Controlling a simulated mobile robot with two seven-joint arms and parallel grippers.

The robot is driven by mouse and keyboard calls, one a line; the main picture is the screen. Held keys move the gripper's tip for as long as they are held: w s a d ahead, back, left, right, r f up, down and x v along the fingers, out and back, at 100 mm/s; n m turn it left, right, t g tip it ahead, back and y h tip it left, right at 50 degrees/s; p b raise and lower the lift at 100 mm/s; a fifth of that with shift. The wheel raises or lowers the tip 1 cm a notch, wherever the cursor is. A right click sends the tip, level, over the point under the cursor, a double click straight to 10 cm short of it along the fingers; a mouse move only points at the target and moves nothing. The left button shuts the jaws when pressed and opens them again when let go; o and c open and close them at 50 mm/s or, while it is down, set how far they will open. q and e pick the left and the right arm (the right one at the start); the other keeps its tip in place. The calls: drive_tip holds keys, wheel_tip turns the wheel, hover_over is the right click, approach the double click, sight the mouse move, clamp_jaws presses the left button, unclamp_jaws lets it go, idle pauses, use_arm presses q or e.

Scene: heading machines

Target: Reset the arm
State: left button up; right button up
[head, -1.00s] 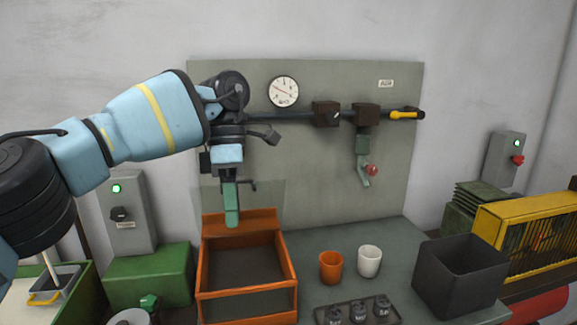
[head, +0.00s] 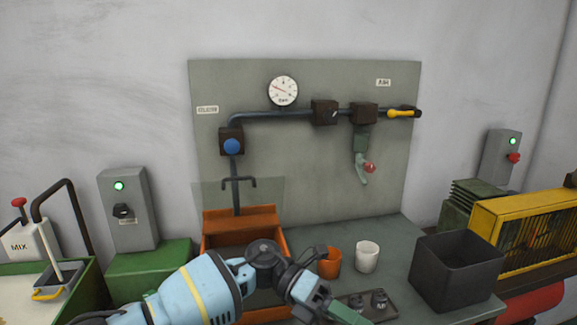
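My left arm comes in from the bottom left of the head view, low over the table's front. Its gripper (head: 345,314) is at the bottom edge, in front of the orange cup and over the left part of the small dark tray (head: 385,299). The green fingers point down to the right, and their tips are too cut off to tell whether they are open or shut. My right arm and gripper are not in view.
An orange bin (head: 243,219) stands behind my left arm. An orange cup (head: 329,265), a white cup (head: 367,257) and a dark open box (head: 457,271) stand to the right. A panel (head: 300,180) carries a gauge, a blue knob (head: 232,146) and a red-tipped lever (head: 369,167).

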use_arm(q)
drive_tip(key=a+f+m+t+y, duration=0.2)
drive_tip(key=a+f+m+t, duration=0.5)
drive_tip(key=f+m+t, duration=0.75)
drive_tip(key=a+f+m+t+y, duration=0.1)
drive_tip(key=a+f+m+t, duration=0.65)
drive_tip(key=m, duration=1.25)
drive_tip(key=s+a+f+n+g+y, duration=0.1)
drive_tip(key=s+a+f+n+y, duration=0.3)
drive_tip(key=s+a+f, duration=0.3)
drive_tip(key=s+a+f+n+g+y, duration=0.2)
drive_tip(key=s+a+f+n+y, duration=0.2)
drive_tip(key=s+a+f, duration=0.3)
drive_tip(key=s+a+n, duration=0.1)
drive_tip(key=s+a, duration=0.2)
drive_tip(key=s, duration=0.2)
drive_tip(key=shift+s+f, duration=0.15)
drive_tip(key=shift+s, duration=0.2)
